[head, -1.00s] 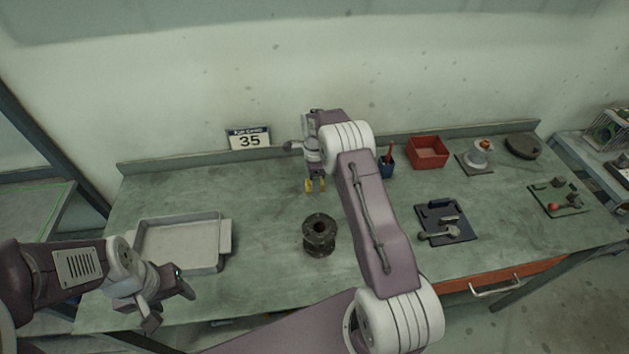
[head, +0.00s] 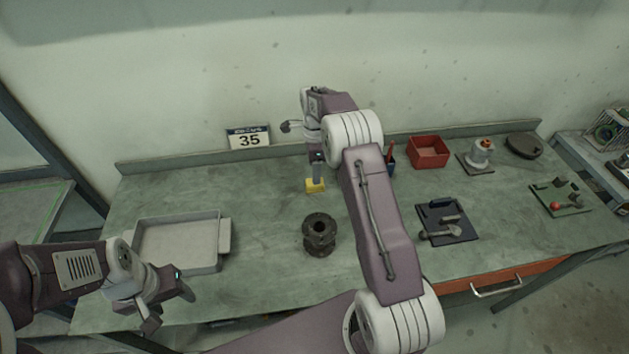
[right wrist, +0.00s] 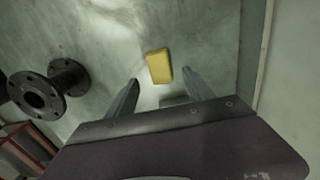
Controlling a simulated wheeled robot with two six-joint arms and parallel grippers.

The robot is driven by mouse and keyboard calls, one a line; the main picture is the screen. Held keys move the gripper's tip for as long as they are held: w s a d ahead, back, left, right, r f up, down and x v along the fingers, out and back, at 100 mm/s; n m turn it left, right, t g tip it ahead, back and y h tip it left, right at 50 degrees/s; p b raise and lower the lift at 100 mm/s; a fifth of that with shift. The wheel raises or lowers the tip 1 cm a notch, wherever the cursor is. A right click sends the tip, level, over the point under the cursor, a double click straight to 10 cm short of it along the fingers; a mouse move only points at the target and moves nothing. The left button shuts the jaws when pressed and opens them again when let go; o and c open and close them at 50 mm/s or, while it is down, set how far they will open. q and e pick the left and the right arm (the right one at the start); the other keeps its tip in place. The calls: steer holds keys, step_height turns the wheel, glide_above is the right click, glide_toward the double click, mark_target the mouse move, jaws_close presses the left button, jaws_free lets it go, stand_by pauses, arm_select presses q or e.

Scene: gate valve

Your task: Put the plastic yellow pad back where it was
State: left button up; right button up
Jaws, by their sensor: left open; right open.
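The yellow pad (head: 315,186) lies on the green bench top, behind the dark flanged valve body (head: 319,235). My right gripper (head: 317,175) is just above the pad, pointing down. In the right wrist view the pad (right wrist: 159,66) lies flat beyond and between the two spread fingertips of the right gripper (right wrist: 160,78), and nothing is held. The flanged body (right wrist: 48,88) stands apart to the left there. My left gripper (head: 168,300) is open and empty by the bench's front left, near the grey tray (head: 225,240).
To the right are a red bin (head: 428,152), a blue pen cup (head: 388,162), partly hidden by my arm, and a dark mat (head: 465,232) with metal parts. The bench between tray and flanged body is clear.

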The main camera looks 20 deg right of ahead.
step_height(320, 180, up, 5)
steer(key=s+a+n, duration=0.4)
steer(key=s+n, duration=0.6)
steer(key=s, duration=0.3)
steer(key=s+a+f+n+t, duration=0.1)
steer(key=s+a+n, duration=0.3)
steer(key=s+n, duration=0.6)
steer(key=s, duration=0.3)
steer(key=shift+s+a+f+n, duration=0.2)
steer(key=shift+a+f+n, duration=0.05)
steer(key=shift+a+n, duration=0.15)
